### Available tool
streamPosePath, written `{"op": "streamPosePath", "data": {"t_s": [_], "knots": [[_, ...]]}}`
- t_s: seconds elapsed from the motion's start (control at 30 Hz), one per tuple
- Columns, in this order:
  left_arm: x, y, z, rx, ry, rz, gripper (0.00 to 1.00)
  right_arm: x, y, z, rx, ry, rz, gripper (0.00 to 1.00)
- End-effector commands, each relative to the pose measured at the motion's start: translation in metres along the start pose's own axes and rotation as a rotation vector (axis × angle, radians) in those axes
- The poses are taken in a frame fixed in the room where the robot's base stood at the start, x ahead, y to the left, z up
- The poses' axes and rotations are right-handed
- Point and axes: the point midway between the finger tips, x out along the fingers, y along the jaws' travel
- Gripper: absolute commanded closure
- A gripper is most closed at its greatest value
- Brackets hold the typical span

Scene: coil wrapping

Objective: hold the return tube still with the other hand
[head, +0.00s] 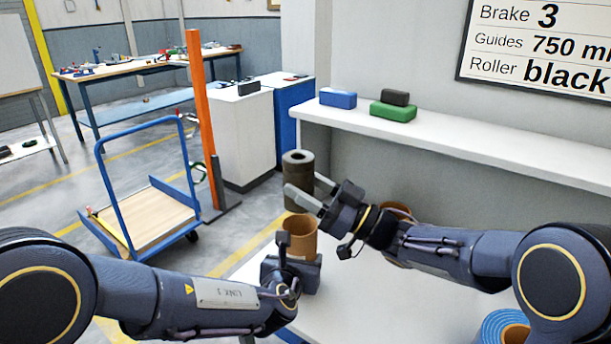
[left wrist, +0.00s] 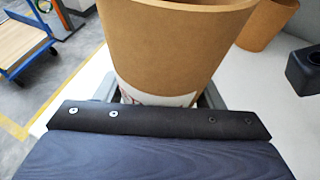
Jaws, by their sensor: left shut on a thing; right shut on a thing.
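A brown cardboard tube (head: 302,240) stands upright at the front left of the white table. My left gripper (head: 290,262) is shut on it, low on its side. In the left wrist view the tube (left wrist: 175,45) fills the upper middle, with a partly hidden white label with red marks near the fingers. My right gripper (head: 312,192) is shut on a dark roll (head: 298,168) with an open core, just behind the tube and above it in the picture. The fingers partly cover the roll.
Another brown tube (head: 397,206) stands partly behind my right wrist; it also shows in the left wrist view (left wrist: 268,22). A blue roll (head: 493,328) lies at the right. A shelf (head: 450,145) runs behind. A blue cart (head: 150,215) and orange post (head: 198,120) stand left.

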Motion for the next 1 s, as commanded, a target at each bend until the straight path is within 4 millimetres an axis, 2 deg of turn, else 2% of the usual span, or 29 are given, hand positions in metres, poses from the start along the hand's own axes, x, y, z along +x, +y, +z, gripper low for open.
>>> {"op": "streamPosePath", "data": {"t_s": [0.7,1.0], "knots": [[0.000,0.000,0.000,0.000,-0.001,0.000,0.62,-0.022,0.000,0.054,0.001,0.000,0.001,0.86],[0.000,0.000,0.000,0.000,-0.001,0.000,0.62,-0.029,0.000,0.070,0.001,0.001,0.001,0.86]]}}
